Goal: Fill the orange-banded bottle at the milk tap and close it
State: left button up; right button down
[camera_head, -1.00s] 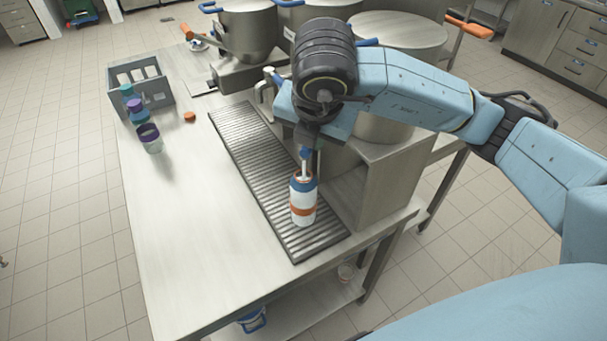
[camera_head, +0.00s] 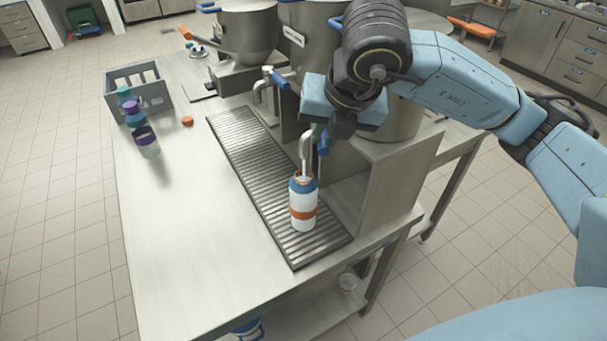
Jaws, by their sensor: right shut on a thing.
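The orange-banded bottle (camera_head: 303,207), white with a blue shoulder and an orange band, stands upright on the ribbed drip tray (camera_head: 258,166). Its mouth is directly below the spout of the near tap (camera_head: 306,146); no cap shows on it. I cannot tell the level of milk inside. My right gripper (camera_head: 321,132) is shut on the blue tap handle (camera_head: 324,146) beside that spout, and its fingers are partly hidden by the wrist. An orange cap (camera_head: 187,121) lies on the table left of the tray. My left gripper is out of view.
A grey crate (camera_head: 155,95) stands at the table's back left, with teal- and purple-topped bottles (camera_head: 147,140) near it. A second tap (camera_head: 263,90) is farther back. Metal pots (camera_head: 247,35) stand behind. The table's front left (camera_head: 190,240) is clear.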

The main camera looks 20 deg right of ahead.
jog(key=shift+s+d+n+y+b, duration=0.15)
jog(key=shift+d+n+y+b, duration=0.15)
jog(key=shift+d+n+b, duration=0.4)
jog(key=shift+a, duration=0.2)
dwell(2.1)
